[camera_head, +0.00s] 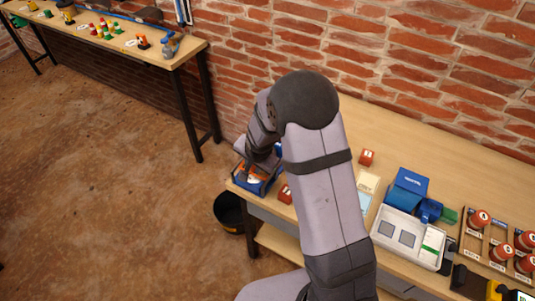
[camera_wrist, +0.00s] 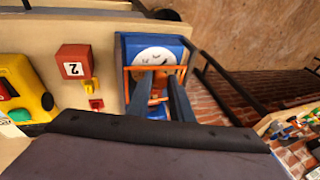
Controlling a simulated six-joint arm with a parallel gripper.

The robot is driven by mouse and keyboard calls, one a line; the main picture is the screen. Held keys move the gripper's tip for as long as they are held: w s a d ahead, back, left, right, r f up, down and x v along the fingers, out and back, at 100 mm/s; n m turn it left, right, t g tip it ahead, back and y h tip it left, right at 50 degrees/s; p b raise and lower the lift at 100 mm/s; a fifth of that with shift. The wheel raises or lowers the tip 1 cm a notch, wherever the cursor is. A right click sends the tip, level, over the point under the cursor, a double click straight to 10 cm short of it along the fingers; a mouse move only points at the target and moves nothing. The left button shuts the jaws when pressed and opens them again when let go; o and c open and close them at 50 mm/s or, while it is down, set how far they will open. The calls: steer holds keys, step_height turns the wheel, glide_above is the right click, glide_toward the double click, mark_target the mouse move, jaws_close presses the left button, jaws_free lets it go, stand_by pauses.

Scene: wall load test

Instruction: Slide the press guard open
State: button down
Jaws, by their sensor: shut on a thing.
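The press is a blue unit (camera_head: 262,187) at the left end of the workbench, partly hidden behind my arm. In the wrist view the blue press (camera_wrist: 128,46) has a round white plate (camera_wrist: 155,54) and an orange guard frame (camera_wrist: 128,80) across it. My gripper (camera_wrist: 160,82) is at the orange guard, its two dark fingers reaching into the frame. It is shut on the guard, with an orange part showing between the fingers. In the head view the orange guard (camera_head: 250,171) shows only in part, and the fingertips are hard to make out.
A red box marked 2 (camera_wrist: 73,61) stands beside the press. A yellow device (camera_wrist: 28,90) is further left in the wrist view. A white tray (camera_head: 408,239), blue box (camera_head: 407,187) and rack of red spools (camera_head: 474,238) are to the right. A black bucket (camera_head: 228,211) is below the bench end.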

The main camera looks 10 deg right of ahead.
steer(key=shift+s+a+b, duration=0.95)
steer(key=shift+b, duration=0.6)
steer(key=c, duration=1.6)
jaws_free()
steer(key=shift+c, duration=0.2)
steer(key=shift+f, duration=0.1)
steer(key=shift+s+f, duration=0.1)
step_height(320, 180, up, 7)
steer(key=p, duration=0.5)
